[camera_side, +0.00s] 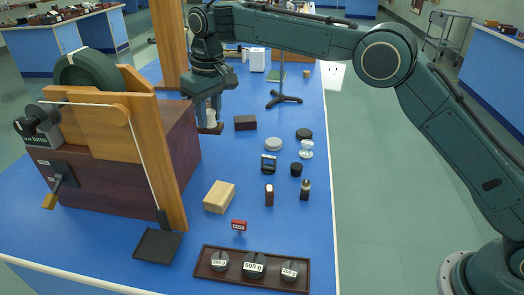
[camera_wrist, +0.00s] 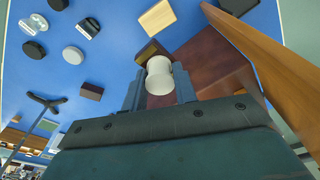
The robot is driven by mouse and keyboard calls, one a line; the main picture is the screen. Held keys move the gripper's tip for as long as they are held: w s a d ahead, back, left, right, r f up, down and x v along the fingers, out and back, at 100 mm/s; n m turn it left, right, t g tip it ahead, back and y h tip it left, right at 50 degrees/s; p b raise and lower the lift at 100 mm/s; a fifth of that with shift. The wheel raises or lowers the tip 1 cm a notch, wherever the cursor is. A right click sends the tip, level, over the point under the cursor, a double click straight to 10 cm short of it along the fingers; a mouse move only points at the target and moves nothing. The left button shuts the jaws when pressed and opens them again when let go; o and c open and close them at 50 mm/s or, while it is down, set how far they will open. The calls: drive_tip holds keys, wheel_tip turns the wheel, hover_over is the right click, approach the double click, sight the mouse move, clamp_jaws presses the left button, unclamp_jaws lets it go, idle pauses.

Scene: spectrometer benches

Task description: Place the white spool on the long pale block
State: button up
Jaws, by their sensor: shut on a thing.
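The white spool (camera_side: 212,116) is held between the jaws of my gripper (camera_side: 209,113), at the back left of the bench. In the wrist view the white spool (camera_wrist: 159,76) shows pale and round between the two fingers (camera_wrist: 158,88). A small brown block (camera_side: 210,129) shows just below the spool; whether they touch cannot be told. The long pale block (camera_side: 218,197) lies on the blue bench nearer the side camera, apart from my gripper. The pale block also shows at the top of the wrist view (camera_wrist: 157,17), with its upper face clear.
A large wooden apparatus (camera_side: 120,150) with a dark wheel stands left of my gripper. A dark box (camera_side: 245,123), a grey disc (camera_side: 273,144) and a clear-and-white piece (camera_side: 306,149) lie to the right. A tray of weights (camera_side: 252,268) and a red sign (camera_side: 239,226) are at the front.

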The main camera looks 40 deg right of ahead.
hover_over(217, 191)
drive_tip(key=f, duration=1.5)
drive_tip(key=shift+s+d+f, duration=0.15)
drive_tip(key=shift+s+f, duration=0.1)
drive_tip(key=shift+f, duration=0.1)
drive_tip(key=shift+f, duration=0.1)
drive_tip(key=shift+f, duration=2.05)
drive_tip(key=shift+f, duration=0.15)
drive_tip(key=o, duration=1)
